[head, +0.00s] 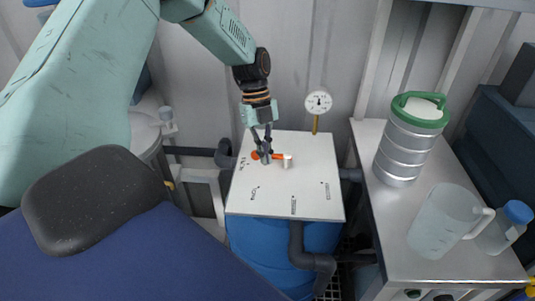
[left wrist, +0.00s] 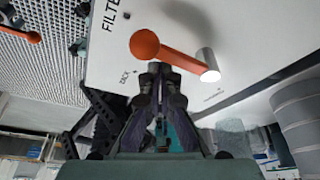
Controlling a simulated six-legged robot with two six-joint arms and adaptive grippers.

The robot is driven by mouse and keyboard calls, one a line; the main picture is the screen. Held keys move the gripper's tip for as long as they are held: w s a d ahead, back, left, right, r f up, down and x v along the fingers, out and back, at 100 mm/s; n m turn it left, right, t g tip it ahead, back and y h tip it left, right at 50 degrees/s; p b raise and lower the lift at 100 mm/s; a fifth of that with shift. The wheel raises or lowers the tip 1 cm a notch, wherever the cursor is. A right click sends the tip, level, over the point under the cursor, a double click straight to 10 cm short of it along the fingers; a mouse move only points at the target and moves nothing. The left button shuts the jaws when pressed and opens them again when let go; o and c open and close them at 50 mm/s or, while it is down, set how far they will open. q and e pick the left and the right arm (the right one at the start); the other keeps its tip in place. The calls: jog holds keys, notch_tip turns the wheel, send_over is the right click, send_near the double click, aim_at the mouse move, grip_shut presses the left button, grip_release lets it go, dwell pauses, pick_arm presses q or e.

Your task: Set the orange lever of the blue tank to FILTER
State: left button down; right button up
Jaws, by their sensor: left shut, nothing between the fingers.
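The orange lever (head: 277,156) sits on the white top panel (head: 300,185) of the blue tank (head: 265,250). It points left from a silver pivot post (head: 288,161). In the left wrist view its round orange knob (left wrist: 145,44) is close to the printed word FILTER (left wrist: 110,16), which is partly cut off. My right gripper is not in view.
A pressure gauge (head: 318,102) on a brass stem stands at the panel's back right. Dark pipes (head: 297,250) run by the tank. A bench (head: 395,235) at right holds a metal canister (head: 402,155), a clear jug (head: 440,222) and a blue-capped bottle (head: 505,230).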

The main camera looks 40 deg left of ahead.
pick_arm(q)
jog(key=shift+w+a+r, duration=0.1)
jog(key=shift+a, duration=0.1)
jog(key=shift+w, duration=0.1)
dwell(0.4)
jog(key=shift+d, duration=0.15)
